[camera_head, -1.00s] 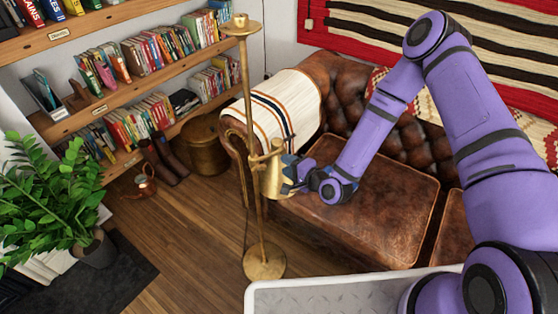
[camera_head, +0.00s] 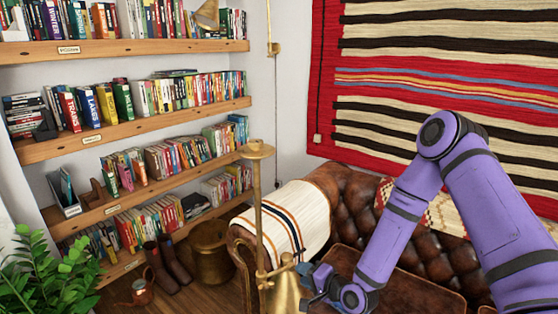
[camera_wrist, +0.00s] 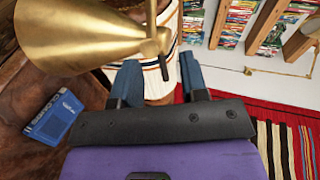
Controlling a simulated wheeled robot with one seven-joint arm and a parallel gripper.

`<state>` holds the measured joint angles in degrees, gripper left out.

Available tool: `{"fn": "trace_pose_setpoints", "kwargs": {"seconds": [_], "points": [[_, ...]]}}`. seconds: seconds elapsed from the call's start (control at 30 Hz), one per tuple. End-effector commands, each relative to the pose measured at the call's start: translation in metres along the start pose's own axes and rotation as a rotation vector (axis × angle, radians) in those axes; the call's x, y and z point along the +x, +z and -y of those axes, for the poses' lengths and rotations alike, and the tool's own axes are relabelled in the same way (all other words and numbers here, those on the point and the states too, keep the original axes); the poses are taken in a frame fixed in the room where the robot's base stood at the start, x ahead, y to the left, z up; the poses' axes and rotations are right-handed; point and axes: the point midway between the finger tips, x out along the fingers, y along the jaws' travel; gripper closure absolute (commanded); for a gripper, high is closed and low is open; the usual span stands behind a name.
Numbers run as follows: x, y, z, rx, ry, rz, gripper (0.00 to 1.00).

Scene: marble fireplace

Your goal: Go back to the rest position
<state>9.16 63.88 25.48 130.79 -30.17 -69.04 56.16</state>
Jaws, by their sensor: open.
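My gripper (camera_head: 308,277) is beside the brass floor lamp's shade (camera_head: 285,294), low in the head view. In the wrist view its two blue-grey fingers (camera_wrist: 160,80) stand apart with nothing held between them. The lamp shade (camera_wrist: 80,35) fills the upper left there, very close to the fingers. Whether they touch the shade, I cannot tell. My purple arm reaches in from the right of the head view, over the brown leather sofa (camera_head: 350,190).
The lamp's pole (camera_head: 257,200) stands left of my gripper. A striped blanket (camera_head: 290,215) covers the sofa's arm. A blue cassette-like item (camera_wrist: 55,118) lies on the leather seat. Bookshelves (camera_head: 150,124) line the left wall; a striped rug (camera_head: 440,90) hangs behind the sofa.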

Motion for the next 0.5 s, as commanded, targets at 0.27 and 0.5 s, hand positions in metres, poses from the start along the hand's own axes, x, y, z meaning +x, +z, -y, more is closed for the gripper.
{"fn": "trace_pose_setpoints", "kwargs": {"seconds": [0.27,0.5], "points": [[-0.020,-0.040,0.042,-0.258,0.166,0.017,0.60],[-0.048,-0.071,0.079,-0.442,0.314,0.016,0.60]]}}
